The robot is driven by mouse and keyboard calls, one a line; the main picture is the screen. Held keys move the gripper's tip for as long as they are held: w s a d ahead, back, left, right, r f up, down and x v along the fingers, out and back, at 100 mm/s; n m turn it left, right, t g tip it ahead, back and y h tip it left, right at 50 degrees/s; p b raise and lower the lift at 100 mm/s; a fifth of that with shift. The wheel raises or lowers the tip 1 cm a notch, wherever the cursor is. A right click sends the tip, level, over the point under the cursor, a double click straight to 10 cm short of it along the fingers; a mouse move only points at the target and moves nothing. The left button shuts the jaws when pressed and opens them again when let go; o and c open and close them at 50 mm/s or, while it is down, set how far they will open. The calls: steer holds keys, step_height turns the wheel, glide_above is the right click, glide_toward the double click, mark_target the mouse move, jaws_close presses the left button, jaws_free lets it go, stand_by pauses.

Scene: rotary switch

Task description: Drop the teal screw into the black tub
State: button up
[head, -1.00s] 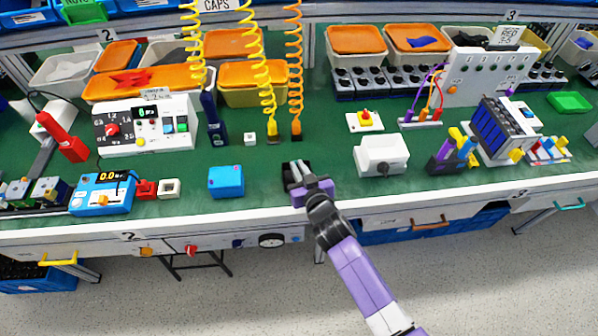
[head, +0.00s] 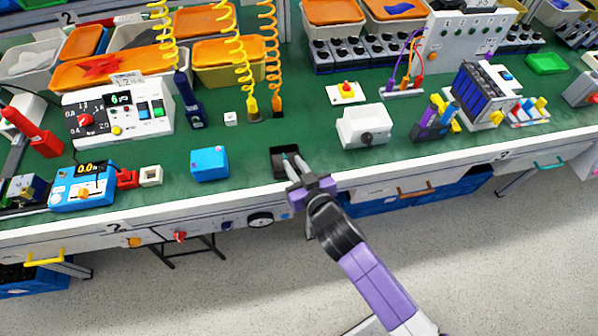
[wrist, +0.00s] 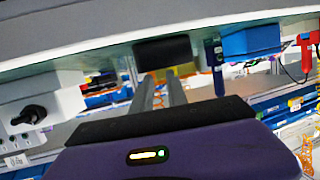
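The black tub (head: 278,153) is a small dark open box near the front edge of the green bench top. It also shows in the wrist view (wrist: 162,50), just beyond the fingertips. My gripper (head: 291,163) reaches over the front edge, with its fingertips at the tub's near right part. In the wrist view, the two grey fingers (wrist: 160,84) stand apart with a visible gap and nothing clearly held between them. I cannot make out a teal screw in either view. The tub's inside is dark and partly covered by the fingers.
A blue box (head: 209,163) stands left of the tub, and a white box with a black knob (head: 363,127) stands to the right. Coiled yellow and orange cords (head: 271,60) hang behind the tub. Bare green bench top lies on both sides of it.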

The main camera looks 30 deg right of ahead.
steer(key=shift+v, duration=1.65)
steer(key=shift+s+r, duration=0.1)
steer(key=s+y, duration=0.1)
steer(key=s, duration=1)
steer(key=s+r, duration=0.7)
steer(key=s, duration=0.3)
steer(key=s+r+n, duration=0.1)
steer(key=s+r, duration=0.5)
steer(key=s, duration=0.4)
steer(key=shift+s+a+r, duration=0.3)
steer(key=shift+r, duration=0.1)
jaws_close()
